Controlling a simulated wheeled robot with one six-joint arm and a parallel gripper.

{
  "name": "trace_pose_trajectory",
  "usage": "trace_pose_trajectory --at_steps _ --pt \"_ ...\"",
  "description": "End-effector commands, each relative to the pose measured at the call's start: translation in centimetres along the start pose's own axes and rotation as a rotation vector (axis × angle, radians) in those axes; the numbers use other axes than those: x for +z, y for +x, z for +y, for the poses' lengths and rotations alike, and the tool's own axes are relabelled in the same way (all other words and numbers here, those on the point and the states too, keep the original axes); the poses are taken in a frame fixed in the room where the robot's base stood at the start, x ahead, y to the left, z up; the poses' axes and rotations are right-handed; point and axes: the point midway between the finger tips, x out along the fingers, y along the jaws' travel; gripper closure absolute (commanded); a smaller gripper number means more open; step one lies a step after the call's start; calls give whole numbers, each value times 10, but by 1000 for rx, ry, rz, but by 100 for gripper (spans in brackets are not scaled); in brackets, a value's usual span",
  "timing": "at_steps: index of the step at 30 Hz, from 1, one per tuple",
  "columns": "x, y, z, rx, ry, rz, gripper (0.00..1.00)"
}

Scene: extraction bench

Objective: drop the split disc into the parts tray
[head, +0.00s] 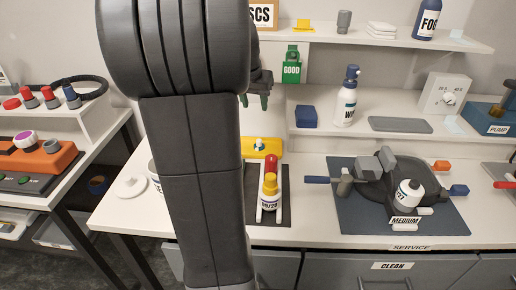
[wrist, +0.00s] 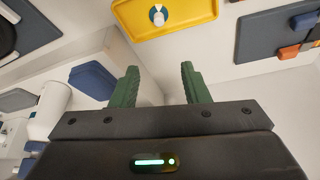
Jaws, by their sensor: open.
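A small yellow tray (head: 274,152) stands at the back of the bench, just right of my arm; it also shows at the top of the wrist view (wrist: 196,12). A round blue and white piece (head: 259,145), which looks like the split disc, lies in it, and it shows in the wrist view too (wrist: 157,15). I cannot make out a split for certain. My gripper (head: 255,101) is above the bench behind my arm in the head view. Its green fingers (wrist: 160,82) are apart with nothing between them, and the tray is beyond their tips.
A rack with red and yellow bottles (head: 269,190) stands in front of the tray. A dark blue mat (head: 358,222) with a grey device is to the right. A white wash bottle (head: 347,98) and a blue block (head: 306,117) stand on the shelf. A green GOOD holder (head: 291,72) hangs behind.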

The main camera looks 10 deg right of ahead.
Motion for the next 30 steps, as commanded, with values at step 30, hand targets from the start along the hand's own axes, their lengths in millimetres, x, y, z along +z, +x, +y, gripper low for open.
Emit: trace_pose_trajectory --at_steps 30 --pt "1 13 0 3 0 -6 58"
